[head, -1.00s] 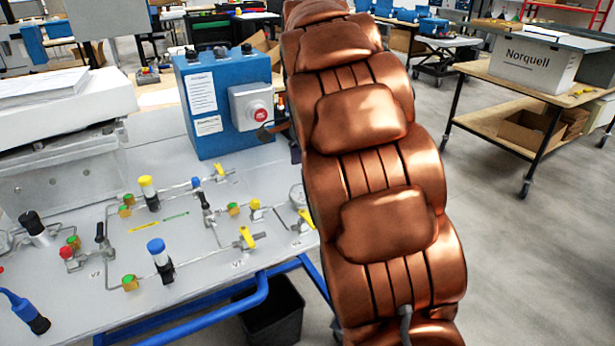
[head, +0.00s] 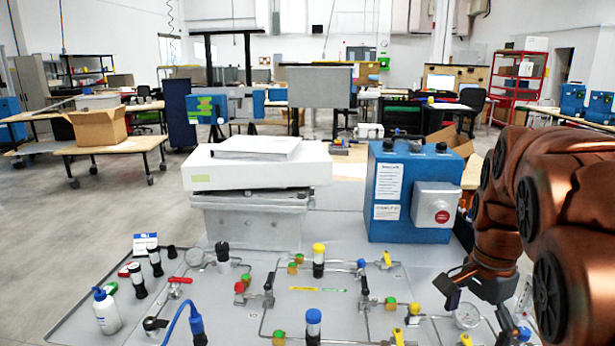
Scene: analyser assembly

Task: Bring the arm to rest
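My copper-coloured arm (head: 560,225) comes in from the right edge in the head view and bends down over the right end of the bench panel. My gripper (head: 482,312) hangs at its end, pointing down near a round gauge (head: 467,315). Its dark fingers appear spread apart, with nothing visible between them. I cannot tell whether it touches the panel below. The near part of the arm is cut off by the frame edge.
The grey bench panel (head: 225,330) carries pipes, valves and a squeeze bottle (head: 106,311). A blue box with a red button (head: 410,190) stands left of my arm. A white analyser unit (head: 257,170) sits further left. Open floor (head: 120,205) lies at the left.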

